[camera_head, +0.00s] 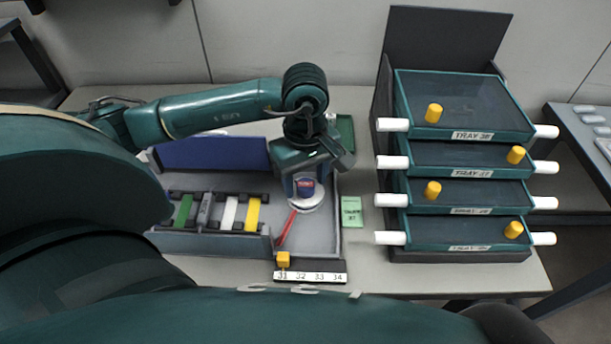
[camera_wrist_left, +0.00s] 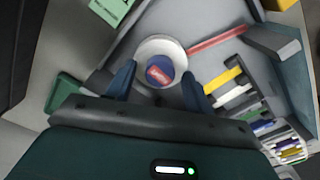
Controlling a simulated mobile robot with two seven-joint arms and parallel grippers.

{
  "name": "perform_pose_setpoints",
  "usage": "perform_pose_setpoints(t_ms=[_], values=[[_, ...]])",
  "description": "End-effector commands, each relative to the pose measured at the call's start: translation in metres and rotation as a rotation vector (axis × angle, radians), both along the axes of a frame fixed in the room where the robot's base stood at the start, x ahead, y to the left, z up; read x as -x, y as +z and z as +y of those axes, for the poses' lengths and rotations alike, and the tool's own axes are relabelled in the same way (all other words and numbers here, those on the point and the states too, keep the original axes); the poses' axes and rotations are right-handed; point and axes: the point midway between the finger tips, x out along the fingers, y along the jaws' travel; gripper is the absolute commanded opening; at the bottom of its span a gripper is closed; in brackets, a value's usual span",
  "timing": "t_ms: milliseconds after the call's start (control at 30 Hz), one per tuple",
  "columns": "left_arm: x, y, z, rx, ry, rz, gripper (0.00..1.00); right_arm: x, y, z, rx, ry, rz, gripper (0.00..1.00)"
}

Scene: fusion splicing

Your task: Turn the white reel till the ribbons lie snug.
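The white reel (camera_head: 305,204) sits low in the right part of a grey open box; its hub is blue with a red label. It also shows in the left wrist view (camera_wrist_left: 146,46). A red ribbon-like strip (camera_head: 286,230) runs from beside the reel toward the box's front edge. My left gripper (camera_head: 304,181) is above the reel, pointing down. In the left wrist view its fingers (camera_wrist_left: 160,83) stand apart on either side of the hub; I cannot tell whether they touch it. My right gripper is not in view.
Green, grey, white and yellow strips (camera_head: 229,213) lie in the box's left part. A yellow block (camera_head: 283,259) stands by a numbered label strip (camera_head: 310,277). A green card (camera_head: 352,212) lies right of the box. A rack of stacked trays (camera_head: 465,105) with white handles stands farther right.

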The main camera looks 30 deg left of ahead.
Motion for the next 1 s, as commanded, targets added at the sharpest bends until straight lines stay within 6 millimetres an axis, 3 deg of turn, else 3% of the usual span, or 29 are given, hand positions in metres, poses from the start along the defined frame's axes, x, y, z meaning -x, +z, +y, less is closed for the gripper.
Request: perform_pose_setpoints(t_ms=[500,800,1000], values=[[0.000,0.001,0.000,0.000,0.000,0.000,0.10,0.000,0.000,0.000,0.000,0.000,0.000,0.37],[0.000,-0.002,0.000,0.000,0.158,-0.002,0.09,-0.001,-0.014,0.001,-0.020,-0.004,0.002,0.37],[0.000,0.000,0.000,0.001,0.260,-0.002,0.09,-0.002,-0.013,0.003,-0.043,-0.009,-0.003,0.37]])
